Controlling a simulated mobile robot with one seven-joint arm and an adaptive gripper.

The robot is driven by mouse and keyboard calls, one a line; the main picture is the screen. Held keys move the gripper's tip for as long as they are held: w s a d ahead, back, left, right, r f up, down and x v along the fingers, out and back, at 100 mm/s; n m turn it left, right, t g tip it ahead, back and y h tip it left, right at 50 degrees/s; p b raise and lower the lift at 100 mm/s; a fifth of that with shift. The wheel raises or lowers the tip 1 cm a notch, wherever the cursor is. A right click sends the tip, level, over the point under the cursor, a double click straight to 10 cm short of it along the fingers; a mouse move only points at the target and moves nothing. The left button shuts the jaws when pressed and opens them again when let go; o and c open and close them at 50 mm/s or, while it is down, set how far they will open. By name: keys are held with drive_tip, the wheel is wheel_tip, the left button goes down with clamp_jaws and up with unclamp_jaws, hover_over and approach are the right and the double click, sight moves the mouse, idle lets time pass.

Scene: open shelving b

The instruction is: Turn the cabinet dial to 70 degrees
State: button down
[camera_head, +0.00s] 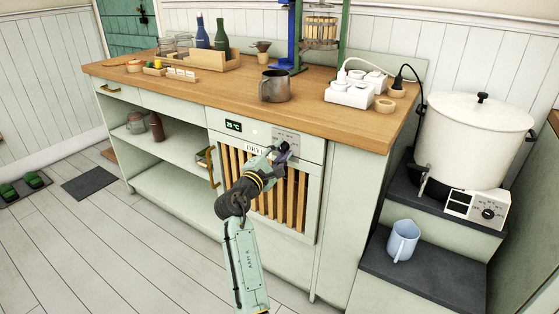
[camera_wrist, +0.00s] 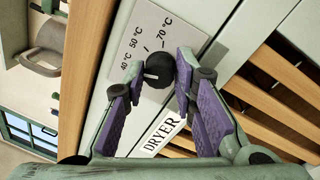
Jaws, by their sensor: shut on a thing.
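The black cabinet dial (camera_wrist: 159,70) sits on a grey plate (camera_wrist: 150,38) marked 40 °C, 50 °C and 70 °C. A short white mark on the dial lies on its left side in the wrist view, nearer the 40 °C label than the 70 °C label. My gripper (camera_wrist: 162,68), with purple-padded fingers, is closed around the dial, one finger on each side. In the head view my gripper (camera_head: 280,154) is at the drawer-like DRYER panel (camera_head: 262,134), where it hides most of the dial. The plate shows above it (camera_head: 287,135).
Wooden slats (camera_head: 258,190) of the dryer door lie just below the panel. A small digital display (camera_head: 233,126) is left of it. The wooden countertop (camera_head: 225,92) overhangs above, with a metal mug (camera_head: 274,86) near its edge.

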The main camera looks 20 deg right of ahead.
drive_tip(key=m+b, duration=0.4)
drive_tip(key=m, duration=0.1)
drive_tip(key=shift+f+h, duration=0.3)
drive_tip(key=shift+f, duration=0.05)
drive_tip(key=m+g+b, duration=0.1)
drive_tip(key=m+b, duration=0.3)
drive_tip(key=m, duration=0.1)
drive_tip(key=shift+w+h+b, duration=0.1)
drive_tip(key=shift+h+b, duration=0.2)
drive_tip(key=shift+b, duration=0.1)
drive_tip(key=m+b, duration=0.3)
drive_tip(key=m, duration=0.2)
drive_tip(key=shift+a+g+b, duration=0.1)
drive_tip(key=shift+g+b, duration=0.2)
drive_tip(key=shift+g, duration=0.1)
drive_tip(key=shift+w+r+m+g+h+b, duration=0.15)
drive_tip(key=shift+m+b, duration=0.35)
drive_tip(key=shift+m, duration=0.4)
drive_tip(key=shift+s+m+g+h+b, duration=0.15)
drive_tip(key=shift+m+b, duration=0.35)
drive_tip(key=shift+m, duration=0.4)
drive_tip(key=shift+w, duration=0.1)
drive_tip(key=shift+r, duration=0.1)
drive_tip(key=c, duration=1.3)
unclamp_jaws()
drive_tip(key=shift+a, duration=0.15)
